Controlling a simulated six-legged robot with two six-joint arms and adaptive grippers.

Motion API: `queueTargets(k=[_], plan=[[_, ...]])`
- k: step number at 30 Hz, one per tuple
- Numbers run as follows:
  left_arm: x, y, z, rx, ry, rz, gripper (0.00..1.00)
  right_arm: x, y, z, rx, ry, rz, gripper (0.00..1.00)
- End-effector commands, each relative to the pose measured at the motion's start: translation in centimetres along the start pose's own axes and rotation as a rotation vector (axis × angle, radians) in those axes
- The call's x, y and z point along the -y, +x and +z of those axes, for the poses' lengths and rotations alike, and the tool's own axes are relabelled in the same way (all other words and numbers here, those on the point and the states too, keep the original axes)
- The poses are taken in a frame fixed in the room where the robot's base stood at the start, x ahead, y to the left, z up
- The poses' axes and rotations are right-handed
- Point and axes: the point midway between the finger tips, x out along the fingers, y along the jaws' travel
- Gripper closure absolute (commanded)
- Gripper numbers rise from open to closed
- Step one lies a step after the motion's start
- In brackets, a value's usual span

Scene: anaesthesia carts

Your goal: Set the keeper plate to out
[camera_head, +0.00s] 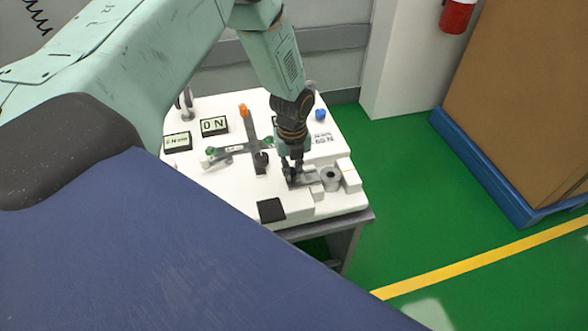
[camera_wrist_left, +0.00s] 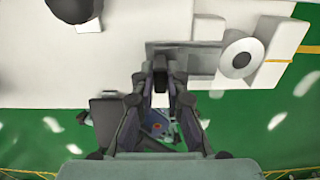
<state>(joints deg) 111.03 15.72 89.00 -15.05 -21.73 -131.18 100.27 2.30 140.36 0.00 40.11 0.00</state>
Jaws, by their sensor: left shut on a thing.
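The keeper plate (camera_head: 307,178) is a flat grey plate on the white-topped cart, beside a round metal boss. In the left wrist view the keeper plate (camera_wrist_left: 188,55) lies just beyond the fingertips and reaches right towards the pale round boss (camera_wrist_left: 241,58). My left gripper (camera_head: 292,174) points down at the plate's left end. In the wrist view its fingers (camera_wrist_left: 160,82) are close together at the plate's near edge. It is shut on the plate's left part, though the fingers hide the exact contact. My right gripper is not in view.
White blocks (camera_head: 349,175) flank the round boss (camera_head: 330,179). A cross-shaped grey fixture with an orange knob (camera_head: 243,110) stands left of my gripper. A blue knob (camera_head: 320,115) is behind it. A black square (camera_head: 271,210) lies in front.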

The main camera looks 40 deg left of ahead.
Motion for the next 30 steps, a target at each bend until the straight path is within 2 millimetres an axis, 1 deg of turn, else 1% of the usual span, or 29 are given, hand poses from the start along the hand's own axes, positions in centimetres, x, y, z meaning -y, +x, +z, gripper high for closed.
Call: queueTargets(k=[1, 2, 9, 17, 20, 23, 26, 30], plan=[[-0.3, 0.1, 0.0, -0.005, 0.001, 0.007, 1.00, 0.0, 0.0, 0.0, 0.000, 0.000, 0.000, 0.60], [-0.3, 0.1, 0.0, -0.005, 0.000, 0.007, 0.85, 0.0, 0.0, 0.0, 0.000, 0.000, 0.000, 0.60], [-0.1, 0.1, -0.1, -0.005, 0.001, 0.006, 0.65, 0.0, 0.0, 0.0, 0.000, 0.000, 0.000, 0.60], [-0.1, 0.1, -0.1, -0.004, 0.001, 0.004, 0.64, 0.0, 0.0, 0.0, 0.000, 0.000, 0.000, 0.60], [-0.1, -0.3, 0.0, -0.003, 0.000, 0.003, 0.64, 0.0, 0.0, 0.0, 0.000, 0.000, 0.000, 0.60], [-0.1, -1.4, 0.0, -0.002, 0.001, 0.001, 0.64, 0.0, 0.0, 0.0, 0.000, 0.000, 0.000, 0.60], [0.0, -3.2, 0.0, -0.001, 0.001, 0.001, 0.64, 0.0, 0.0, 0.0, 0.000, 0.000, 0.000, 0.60], [0.1, -6.2, 0.0, 0.000, 0.001, 0.001, 0.64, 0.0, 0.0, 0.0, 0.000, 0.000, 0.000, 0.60]])
